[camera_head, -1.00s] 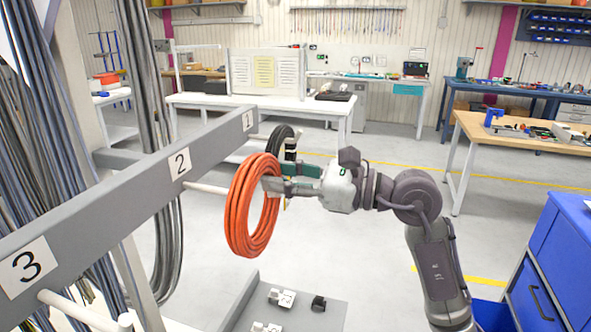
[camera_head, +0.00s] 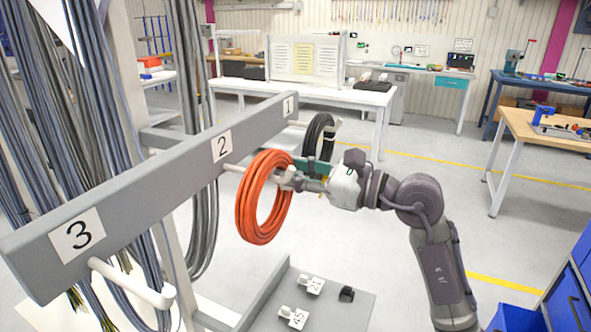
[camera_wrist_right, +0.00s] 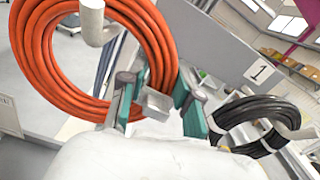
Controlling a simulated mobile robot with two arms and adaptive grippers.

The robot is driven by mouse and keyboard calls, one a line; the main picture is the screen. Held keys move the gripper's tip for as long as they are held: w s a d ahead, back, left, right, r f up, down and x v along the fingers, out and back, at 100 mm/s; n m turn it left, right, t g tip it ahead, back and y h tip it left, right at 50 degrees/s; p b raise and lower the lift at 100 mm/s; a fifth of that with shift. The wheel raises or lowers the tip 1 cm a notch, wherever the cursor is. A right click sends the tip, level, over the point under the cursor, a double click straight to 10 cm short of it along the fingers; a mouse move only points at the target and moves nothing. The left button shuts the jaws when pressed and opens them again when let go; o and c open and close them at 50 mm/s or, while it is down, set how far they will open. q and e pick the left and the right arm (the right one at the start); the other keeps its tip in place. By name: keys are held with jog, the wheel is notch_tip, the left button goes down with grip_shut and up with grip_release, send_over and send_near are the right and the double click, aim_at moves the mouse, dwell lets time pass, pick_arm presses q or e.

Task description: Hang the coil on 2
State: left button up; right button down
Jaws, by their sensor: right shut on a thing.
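The orange coil (camera_head: 246,205) hangs upright from my right gripper (camera_head: 285,180), whose fingers are shut on its upper right side. The coil is at the peg of hook 2 (camera_head: 232,169), below the label 2 (camera_head: 221,147) on the grey bar. In the right wrist view the peg's upturned tip (camera_wrist_right: 92,20) shows within the opening of the orange coil (camera_wrist_right: 150,50). Whether the coil touches the peg is hidden. The right gripper also shows there (camera_wrist_right: 160,102). My left gripper is out of view.
A black coil (camera_head: 318,138) hangs on hook 1 just behind my right gripper, close to it. The hook 3 peg (camera_head: 130,283) is bare at the front left. Grey cables hang behind the bar (camera_head: 150,185). A grey base with numbered blocks (camera_head: 312,285) lies below.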

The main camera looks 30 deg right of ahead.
jog(key=shift+f, duration=0.1)
jog(key=shift+c, duration=0.5)
grip_release()
jog(key=shift+s, duration=0.1)
dwell(0.5)
jog(key=b+v, duration=0.6)
jog(key=v, duration=0.5)
dwell(0.6)
dwell(0.5)
